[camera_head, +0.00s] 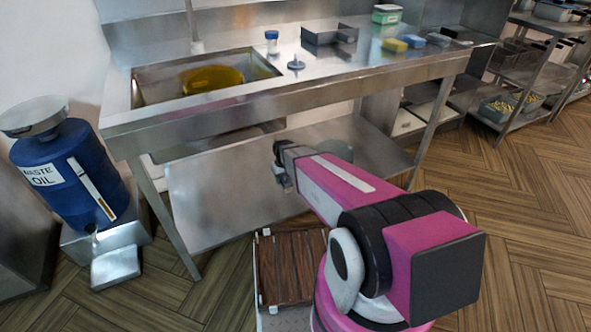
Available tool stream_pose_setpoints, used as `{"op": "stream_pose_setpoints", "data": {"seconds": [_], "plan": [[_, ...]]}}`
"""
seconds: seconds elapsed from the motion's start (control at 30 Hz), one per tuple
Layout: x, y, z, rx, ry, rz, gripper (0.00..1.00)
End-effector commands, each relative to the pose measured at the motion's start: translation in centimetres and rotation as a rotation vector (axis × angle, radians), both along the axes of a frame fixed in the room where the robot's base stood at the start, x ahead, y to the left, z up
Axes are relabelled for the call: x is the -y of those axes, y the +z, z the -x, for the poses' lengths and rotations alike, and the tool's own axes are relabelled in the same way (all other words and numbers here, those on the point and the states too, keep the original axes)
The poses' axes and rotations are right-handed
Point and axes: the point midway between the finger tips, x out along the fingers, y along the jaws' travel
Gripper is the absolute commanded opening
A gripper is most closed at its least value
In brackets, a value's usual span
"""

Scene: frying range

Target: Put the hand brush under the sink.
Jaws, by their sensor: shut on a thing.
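The sink (200,84) is set into the left part of the steel counter, with a yellow round dish or pan in it. Below it is a steel lower shelf (215,205), its left part bare. My gripper (286,184) is under the counter's front edge, over the middle of this shelf, right of the sink. It is shut, with its fingers pointing down. I cannot make out the hand brush; what the fingers hold is hidden or too small to tell. I see no brush elsewhere.
A blue waste oil drum (62,185) stands left of the counter by a front leg (168,222). On the counter are a blue-capped jar (271,42), a steel tray (329,37), sponges (394,45) and a green-lidded box (387,14). Shelves with baskets (497,107) stand at right.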

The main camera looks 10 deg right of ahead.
Motion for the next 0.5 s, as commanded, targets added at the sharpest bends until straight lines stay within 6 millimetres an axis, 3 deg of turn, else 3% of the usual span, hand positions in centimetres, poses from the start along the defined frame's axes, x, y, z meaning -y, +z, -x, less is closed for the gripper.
{"op": "stream_pose_setpoints", "data": {"seconds": [0.5], "plan": [[8.6,-5.8,-4.3,-0.001,-0.003,0.000,0.29]]}}
